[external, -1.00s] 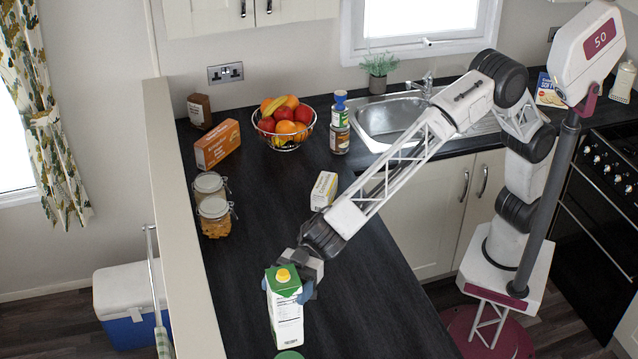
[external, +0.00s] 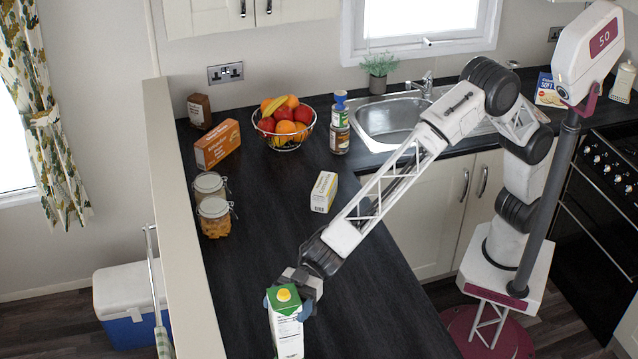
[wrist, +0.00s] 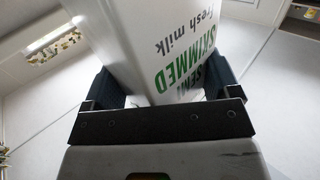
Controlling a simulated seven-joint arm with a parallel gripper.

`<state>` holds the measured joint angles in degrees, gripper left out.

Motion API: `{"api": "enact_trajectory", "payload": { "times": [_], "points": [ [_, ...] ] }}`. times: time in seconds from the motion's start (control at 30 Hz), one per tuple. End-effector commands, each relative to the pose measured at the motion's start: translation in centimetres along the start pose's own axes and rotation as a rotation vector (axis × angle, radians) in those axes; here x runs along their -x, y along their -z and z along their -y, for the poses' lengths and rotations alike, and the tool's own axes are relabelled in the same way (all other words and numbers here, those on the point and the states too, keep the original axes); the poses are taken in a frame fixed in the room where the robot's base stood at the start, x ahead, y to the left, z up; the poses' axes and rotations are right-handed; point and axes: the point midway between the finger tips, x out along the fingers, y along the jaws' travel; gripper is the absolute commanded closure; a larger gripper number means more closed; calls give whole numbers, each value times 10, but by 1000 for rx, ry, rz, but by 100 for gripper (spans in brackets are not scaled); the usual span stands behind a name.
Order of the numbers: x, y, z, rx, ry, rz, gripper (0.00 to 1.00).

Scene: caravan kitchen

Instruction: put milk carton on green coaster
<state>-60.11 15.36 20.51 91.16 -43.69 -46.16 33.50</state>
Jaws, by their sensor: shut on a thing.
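The milk carton (external: 288,335) is white with a green top and a yellow cap. It stands about upright at the near end of the dark worktop in the external view. My gripper (external: 289,303) is shut on it from behind, with a finger on each side. In the wrist view the carton (wrist: 150,40) fills the space between the fingers of my gripper (wrist: 165,88), and its "semi skimmed fresh milk" print shows. The green coaster is not visible now. I cannot tell what the carton's base rests on, as it lies at the bottom edge of the picture.
A small white and yellow box (external: 324,192) lies behind my gripper. Two glass jars (external: 215,217) stand along the left edge of the worktop (external: 262,215). A fruit basket (external: 284,128) and an orange box (external: 217,145) are farther back. The middle of the worktop is clear.

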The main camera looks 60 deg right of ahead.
Motion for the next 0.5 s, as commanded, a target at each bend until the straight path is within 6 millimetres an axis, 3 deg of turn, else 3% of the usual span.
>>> {"api": "enact_trajectory", "payload": {
  "times": [0.5],
  "points": [
    [0, -11, 0, -1, 1, -1, 68]
  ]
}}
